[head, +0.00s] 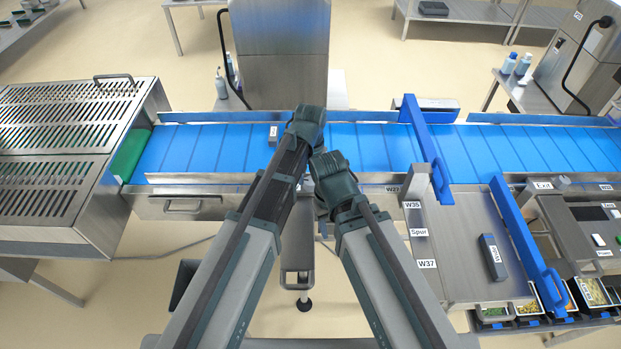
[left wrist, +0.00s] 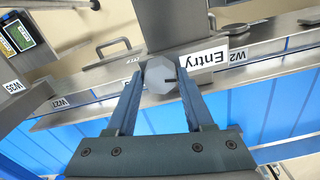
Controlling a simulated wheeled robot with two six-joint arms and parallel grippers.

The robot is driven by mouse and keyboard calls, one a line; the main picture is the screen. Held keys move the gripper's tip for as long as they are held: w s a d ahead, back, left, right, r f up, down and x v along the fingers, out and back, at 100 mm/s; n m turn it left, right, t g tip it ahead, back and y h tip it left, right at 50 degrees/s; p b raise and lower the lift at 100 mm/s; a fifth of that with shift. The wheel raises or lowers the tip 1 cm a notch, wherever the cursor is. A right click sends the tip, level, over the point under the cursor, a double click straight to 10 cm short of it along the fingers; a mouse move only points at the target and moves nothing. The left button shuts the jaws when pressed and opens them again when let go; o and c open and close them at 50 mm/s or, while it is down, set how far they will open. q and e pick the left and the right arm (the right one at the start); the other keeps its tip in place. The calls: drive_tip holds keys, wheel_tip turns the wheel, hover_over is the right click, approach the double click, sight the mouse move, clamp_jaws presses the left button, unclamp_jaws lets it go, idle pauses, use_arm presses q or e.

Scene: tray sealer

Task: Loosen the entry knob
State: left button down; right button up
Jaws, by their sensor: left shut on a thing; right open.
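The entry knob (left wrist: 160,72) is a grey faceted knob with a dark mark on its face, beside a white "Entry" label (left wrist: 207,60) in the left wrist view. My left gripper (left wrist: 158,88) has its two blue-grey fingers on either side of the knob, shut on it. In the head view my left gripper (head: 307,118) is over the blue conveyor, and it hides the knob there. My right gripper (head: 328,165) is open just below and right of it, near the conveyor's front rail; its fingertips are hard to make out.
The blue conveyor belt (head: 200,150) runs across the view between metal rails. A slotted metal cover (head: 55,130) stands at the left. A blue guide bar (head: 428,150) crosses the belt at right. A steel table (head: 455,240) holds a dark block (head: 492,257).

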sight(311, 181)
use_arm(q)
drive_tip(key=n, duration=0.4)
drive_tip(key=shift+n, duration=0.4)
idle(0.4)
drive_tip(key=shift+c, duration=1.4)
unclamp_jaws()
wheel_tip(311, 181, up, 14)
drive_tip(key=p, duration=1.3)
drive_tip(key=shift+p, duration=0.4)
drive_tip(key=shift+s+f, duration=0.1)
drive_tip(key=shift+f, duration=0.1)
